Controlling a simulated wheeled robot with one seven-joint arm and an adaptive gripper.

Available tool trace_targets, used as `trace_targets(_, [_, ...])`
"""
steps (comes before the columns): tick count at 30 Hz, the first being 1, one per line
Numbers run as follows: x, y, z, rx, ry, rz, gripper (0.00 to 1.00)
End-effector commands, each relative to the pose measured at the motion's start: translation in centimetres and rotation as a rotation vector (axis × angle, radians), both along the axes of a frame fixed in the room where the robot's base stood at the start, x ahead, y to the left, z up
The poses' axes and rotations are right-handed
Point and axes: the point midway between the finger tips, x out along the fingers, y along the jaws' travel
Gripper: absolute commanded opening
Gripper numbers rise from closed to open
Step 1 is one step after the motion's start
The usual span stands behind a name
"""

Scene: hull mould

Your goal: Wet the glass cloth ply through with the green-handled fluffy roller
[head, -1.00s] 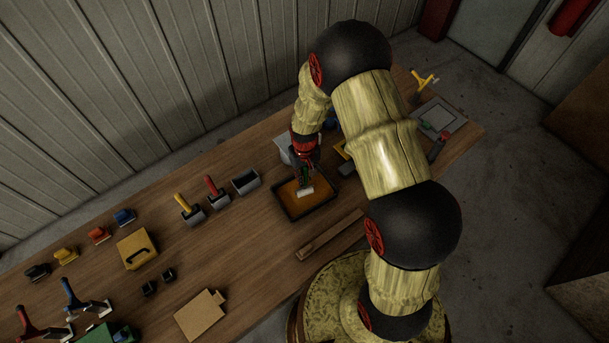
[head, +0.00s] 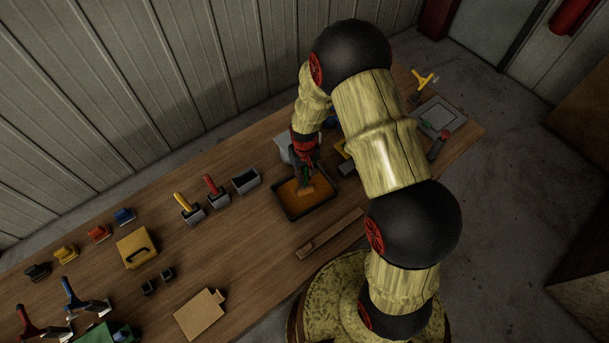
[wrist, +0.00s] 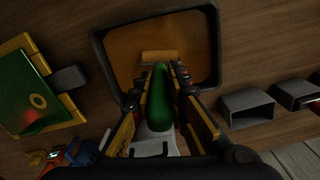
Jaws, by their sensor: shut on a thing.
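My gripper (head: 306,163) is shut on the green-handled roller (wrist: 160,98), whose handle lies between the fingers in the wrist view. The roller's sleeve (wrist: 159,57) looks amber and is down in the dark-rimmed tray (head: 294,207) of amber liquid. The sleeve also shows in the head view (head: 305,191). In the wrist view the tray (wrist: 208,80) surrounds the sleeve. A flat grey panel with a paler rectangle (head: 446,114) lies at the far right of the bench; I cannot tell whether this is the glass cloth ply.
Red- and yellow-handled tools (head: 211,185) stand in grey holders left of the tray, beside an empty grey holder (head: 246,181). A wooden bar (head: 330,234) lies in front. A yellow box (head: 137,248) is farther left. A green yellow-edged board (wrist: 35,88) shows in the wrist view.

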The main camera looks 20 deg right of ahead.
Motion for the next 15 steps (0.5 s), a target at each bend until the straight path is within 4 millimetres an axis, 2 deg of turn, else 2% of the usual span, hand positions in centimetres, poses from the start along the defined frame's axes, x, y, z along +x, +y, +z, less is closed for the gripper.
trace_targets(15, [0.1, 0.0, 4.6, 0.0, -0.002, 0.0, 0.0])
